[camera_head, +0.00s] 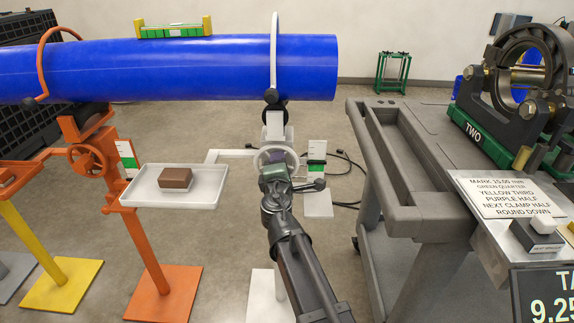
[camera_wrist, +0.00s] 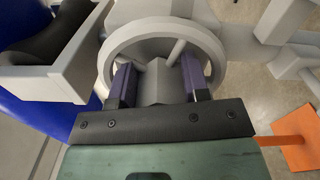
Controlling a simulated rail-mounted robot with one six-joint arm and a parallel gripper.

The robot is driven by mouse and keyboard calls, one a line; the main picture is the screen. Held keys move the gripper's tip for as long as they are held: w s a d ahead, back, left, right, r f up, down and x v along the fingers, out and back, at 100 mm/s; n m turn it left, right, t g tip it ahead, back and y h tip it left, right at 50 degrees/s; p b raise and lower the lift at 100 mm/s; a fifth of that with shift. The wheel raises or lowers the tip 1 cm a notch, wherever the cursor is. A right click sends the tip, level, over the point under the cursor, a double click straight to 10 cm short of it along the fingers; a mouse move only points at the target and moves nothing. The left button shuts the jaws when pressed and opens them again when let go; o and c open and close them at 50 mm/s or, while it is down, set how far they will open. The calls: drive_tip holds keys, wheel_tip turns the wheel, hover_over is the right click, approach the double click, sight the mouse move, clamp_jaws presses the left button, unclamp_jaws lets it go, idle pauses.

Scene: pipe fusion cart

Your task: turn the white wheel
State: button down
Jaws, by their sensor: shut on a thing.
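The white wheel (camera_head: 292,153) is on the white pipe stand under the right end of the blue pipe. In the wrist view the wheel (camera_wrist: 208,36) fills the upper middle, with its rim and a spoke showing. My gripper (camera_head: 278,172) reaches it from the front. In the wrist view the two dark purple fingers of my gripper (camera_wrist: 158,82) lie inside the rim, one on each side of the pale hub (camera_wrist: 160,82). My gripper is shut on the wheel; the exact contact at the fingertips is partly hidden.
The blue pipe (camera_head: 180,68) lies above, within a white hoop (camera_head: 274,50). A white tray with a brown block (camera_head: 175,178) is left of the wheel. The orange stand (camera_head: 150,235) is further left. A grey cart (camera_head: 420,170) stands right. Cables lie on the floor.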

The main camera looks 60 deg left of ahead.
drive_tip(key=shift+d, duration=0.1)
drive_tip(key=c, duration=0.9)
unclamp_jaws()
drive_tip(key=v, duration=1)
drive_tip(key=shift+s+d, duration=0.2)
drive_tip(key=shift+d, duration=0.1)
